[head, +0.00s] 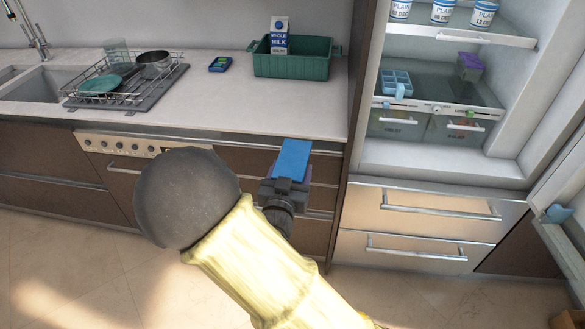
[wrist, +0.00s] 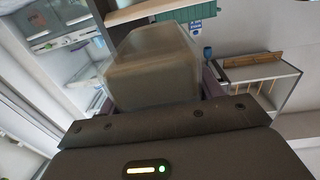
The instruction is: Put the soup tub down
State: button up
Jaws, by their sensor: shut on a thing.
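The soup tub shows a flat blue top (head: 292,160) in the head view and cloudy, grey-brown walls (wrist: 152,66) in the wrist view. My gripper (head: 286,184) is shut on it, with a purple finger on each side in the wrist view. The tub is held up in front of the counter's front edge and drawers, left of the open fridge. Nothing is seen under it. My dark round arm joint and yellow sleeve hide part of the drawers and floor.
The counter (head: 225,108) has clear room along its front right. Behind stand a green crate (head: 290,66), a milk carton (head: 279,35), a small dark blue item (head: 220,64) and a dish rack (head: 128,84). The open fridge's middle shelf holds an ice tray (head: 396,80) and a purple-lidded tub (head: 469,68).

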jog(key=w+d+f+m+h, duration=0.1)
jog(key=w+d+f, duration=0.3)
jog(key=d+f, duration=1.1)
jog(key=shift+d, duration=0.15)
jog(key=shift+s, duration=0.15)
